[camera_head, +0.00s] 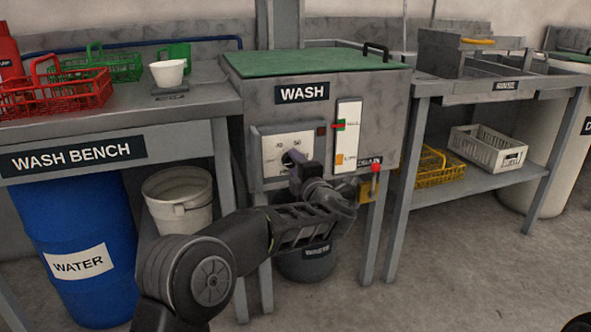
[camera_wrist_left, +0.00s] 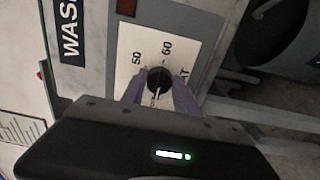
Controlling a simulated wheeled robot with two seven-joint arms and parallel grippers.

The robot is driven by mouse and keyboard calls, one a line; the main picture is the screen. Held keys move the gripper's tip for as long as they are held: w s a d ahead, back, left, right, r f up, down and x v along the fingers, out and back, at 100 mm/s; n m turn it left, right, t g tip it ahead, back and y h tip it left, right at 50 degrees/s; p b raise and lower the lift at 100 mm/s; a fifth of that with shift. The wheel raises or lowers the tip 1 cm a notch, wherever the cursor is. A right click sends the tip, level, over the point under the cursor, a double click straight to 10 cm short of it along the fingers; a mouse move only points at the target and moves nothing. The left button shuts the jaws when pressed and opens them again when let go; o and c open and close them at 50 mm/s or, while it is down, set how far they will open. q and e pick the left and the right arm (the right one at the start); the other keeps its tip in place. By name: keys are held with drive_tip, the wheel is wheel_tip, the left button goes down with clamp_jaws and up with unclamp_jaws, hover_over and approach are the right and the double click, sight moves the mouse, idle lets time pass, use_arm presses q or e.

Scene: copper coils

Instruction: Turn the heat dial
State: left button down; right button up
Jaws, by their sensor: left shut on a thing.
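The heat dial (camera_wrist_left: 160,79) is a round black knob with a pale pointer line on a white scale plate (camera_wrist_left: 172,45); 50 and 60 are readable on it in the left wrist view. The plate is on the front of the grey wash tank (camera_head: 240,110), which has a green lid. My left gripper (camera_head: 293,160) is at the plate and hides most of the dial in the head view. In the left wrist view my left gripper (camera_wrist_left: 160,94) has one finger on each side of the knob and is shut on it. My right gripper is not in view.
To the right of the dial are a tall level gauge (camera_head: 346,135) and a red drain knob (camera_head: 376,168). The wash bench (camera_head: 190,103) with red and green baskets stands left; a rinse stand (camera_head: 480,87) stands right. A blue barrel (camera_head: 85,215) is below the bench.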

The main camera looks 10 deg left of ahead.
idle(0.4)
use_arm(q)
drive_tip(key=c, duration=1)
unclamp_jaws()
drive_tip(key=shift+o, duration=0.2)
drive_tip(key=p+v, duration=0.2)
drive_tip(key=v, duration=0.6)
drive_tip(key=shift+w, duration=0.1)
